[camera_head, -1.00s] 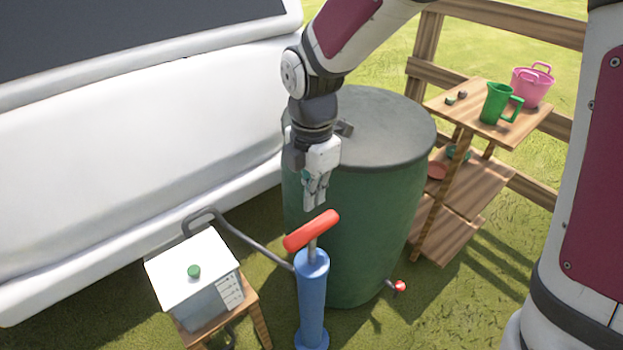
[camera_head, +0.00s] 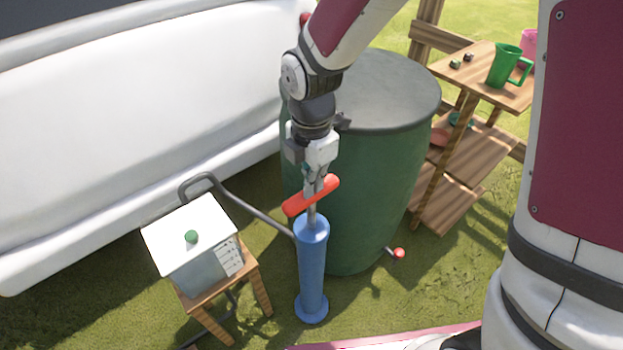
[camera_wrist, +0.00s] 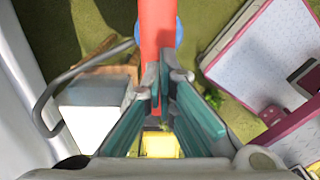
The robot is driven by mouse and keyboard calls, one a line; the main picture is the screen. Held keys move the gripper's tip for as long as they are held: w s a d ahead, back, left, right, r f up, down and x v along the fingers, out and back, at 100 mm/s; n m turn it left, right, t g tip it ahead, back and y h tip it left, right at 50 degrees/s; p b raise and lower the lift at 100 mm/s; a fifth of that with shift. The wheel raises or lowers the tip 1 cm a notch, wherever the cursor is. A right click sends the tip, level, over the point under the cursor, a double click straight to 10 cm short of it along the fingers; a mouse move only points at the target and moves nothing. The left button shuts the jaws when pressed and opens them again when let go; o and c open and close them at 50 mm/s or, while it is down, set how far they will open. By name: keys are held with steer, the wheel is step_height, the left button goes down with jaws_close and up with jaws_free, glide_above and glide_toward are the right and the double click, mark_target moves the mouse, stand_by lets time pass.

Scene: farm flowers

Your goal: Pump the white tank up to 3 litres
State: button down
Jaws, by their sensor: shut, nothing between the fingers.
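The white tank (camera_head: 205,262) stands on a small wooden stool, with a white lid, a green knob and marks on its side. It also shows in the wrist view (camera_wrist: 95,110). A blue pump (camera_head: 312,268) stands upright on the grass beside it, and a grey hose (camera_head: 250,208) runs between them. The pump's red handle (camera_head: 298,202) tops a short length of rod. It shows in the wrist view too (camera_wrist: 157,25). My gripper (camera_head: 313,188) points down at the handle, its fingers (camera_wrist: 160,95) shut with nothing between them. I cannot tell whether the fingertips touch the handle.
A green barrel (camera_head: 350,190) with a grey lid stands right behind the pump, a small red tap (camera_head: 398,253) low on it. A wooden shelf (camera_head: 475,165) holds a green jug (camera_head: 507,65). A white vehicle-like body (camera_head: 130,120) fills the left. Grass lies open in front.

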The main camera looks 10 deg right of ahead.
step_height(320, 180, down, 9)
steer(key=b, duration=0.4)
steer(key=shift+r+p, duration=0.4)
steer(key=shift+p, duration=0.05)
step_height(320, 180, up, 13)
steer(key=p, duration=0.6)
steer(key=shift+r, duration=0.15)
stand_by(0.3)
